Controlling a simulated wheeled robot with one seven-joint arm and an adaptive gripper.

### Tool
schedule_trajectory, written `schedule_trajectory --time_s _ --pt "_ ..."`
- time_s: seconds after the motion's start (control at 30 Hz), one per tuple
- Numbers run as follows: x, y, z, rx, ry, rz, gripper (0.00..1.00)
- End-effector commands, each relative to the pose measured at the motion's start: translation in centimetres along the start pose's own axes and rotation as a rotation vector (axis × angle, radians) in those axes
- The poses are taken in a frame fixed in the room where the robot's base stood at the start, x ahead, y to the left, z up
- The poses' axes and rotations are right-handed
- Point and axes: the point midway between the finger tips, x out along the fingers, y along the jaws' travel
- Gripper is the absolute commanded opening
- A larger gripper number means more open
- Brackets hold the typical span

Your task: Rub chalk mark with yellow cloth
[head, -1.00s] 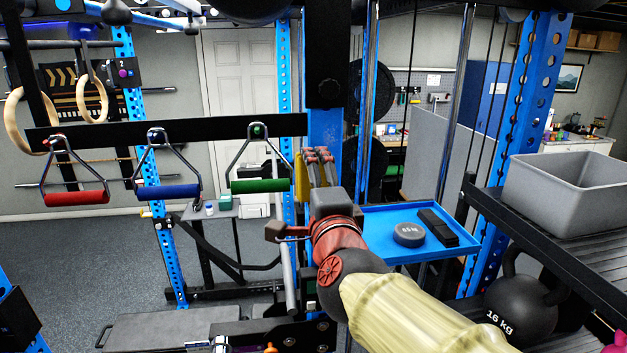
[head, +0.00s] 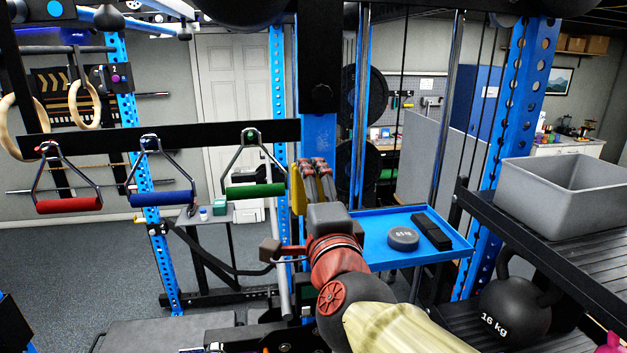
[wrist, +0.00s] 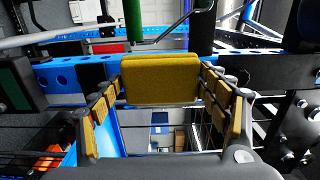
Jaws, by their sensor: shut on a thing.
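My gripper (head: 318,170) is raised in front of the blue rack upright (head: 318,133), right of the green handle. It is shut on the yellow cloth (head: 297,190), which shows as a narrow yellow edge left of the fingers. In the wrist view the yellow cloth (wrist: 160,80) is a thick folded pad between the fingers, with a blue perforated beam behind it. I cannot tell whether the cloth touches the upright or beam. I cannot make out a chalk mark in either view; the gripper and cloth hide part of the upright.
Red (head: 69,205), blue (head: 160,198) and green (head: 255,190) handles hang left of my gripper. A blue tray (head: 375,222) with a round weight (head: 403,239) lies to the right. A grey bin (head: 560,198) and kettlebell (head: 512,308) are on the right shelves.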

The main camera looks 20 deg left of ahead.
Motion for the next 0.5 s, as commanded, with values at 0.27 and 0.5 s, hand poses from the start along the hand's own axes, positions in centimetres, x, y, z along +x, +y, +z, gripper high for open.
schedule_trajectory --time_s 0.27,0.5 --pt "0.0 -1.8 -2.3 0.0 0.037 -0.001 0.55" --pt "0.2 -6.4 -7.8 -0.001 0.091 -0.003 0.55"
